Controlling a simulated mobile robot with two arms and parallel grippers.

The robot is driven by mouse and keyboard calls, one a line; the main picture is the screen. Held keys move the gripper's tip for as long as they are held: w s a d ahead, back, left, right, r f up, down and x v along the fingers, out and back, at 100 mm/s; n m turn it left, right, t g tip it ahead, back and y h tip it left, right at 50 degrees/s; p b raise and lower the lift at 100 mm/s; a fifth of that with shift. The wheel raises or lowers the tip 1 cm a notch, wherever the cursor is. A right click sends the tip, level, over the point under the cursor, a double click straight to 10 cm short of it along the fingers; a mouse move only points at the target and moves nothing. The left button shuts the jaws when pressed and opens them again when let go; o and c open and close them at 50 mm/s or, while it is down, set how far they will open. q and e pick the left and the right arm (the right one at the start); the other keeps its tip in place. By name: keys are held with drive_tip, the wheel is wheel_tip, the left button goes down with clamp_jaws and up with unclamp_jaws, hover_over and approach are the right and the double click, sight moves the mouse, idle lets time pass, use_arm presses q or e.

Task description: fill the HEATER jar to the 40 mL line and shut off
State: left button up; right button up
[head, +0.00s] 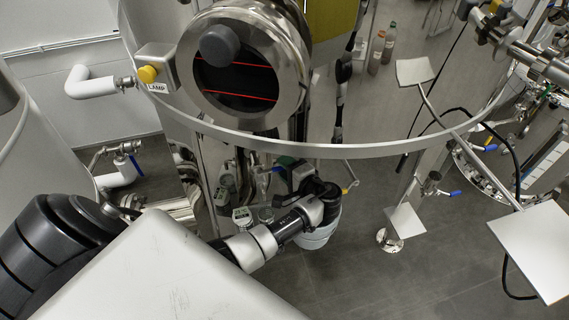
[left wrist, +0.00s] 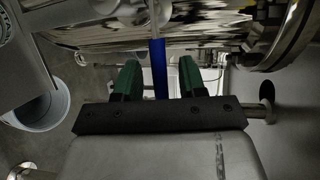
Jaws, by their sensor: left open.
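In the left wrist view the left gripper (left wrist: 160,80) is open, with one green finger on each side of a blue lever (left wrist: 159,68). The lever stands in the gap between the fingers, with a visible space on both sides. A pale open vessel (left wrist: 42,104) is at the left of that view. I cannot make out a HEATER label, a 40 mL line or any liquid level. My right gripper is not in view.
The tank has a round sight window (head: 240,85) and a yellow-knobbed lamp (head: 147,75). A wide metal ring (head: 290,147) passes above the left gripper. Flat white plates (head: 535,240) on rods stand at the right. Grey floor (head: 400,285) is open at lower right.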

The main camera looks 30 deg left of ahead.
use_arm(q)
drive_tip(key=shift+w+a+f, duration=0.1)
drive_tip(key=shift+a, duration=0.2)
clamp_jaws()
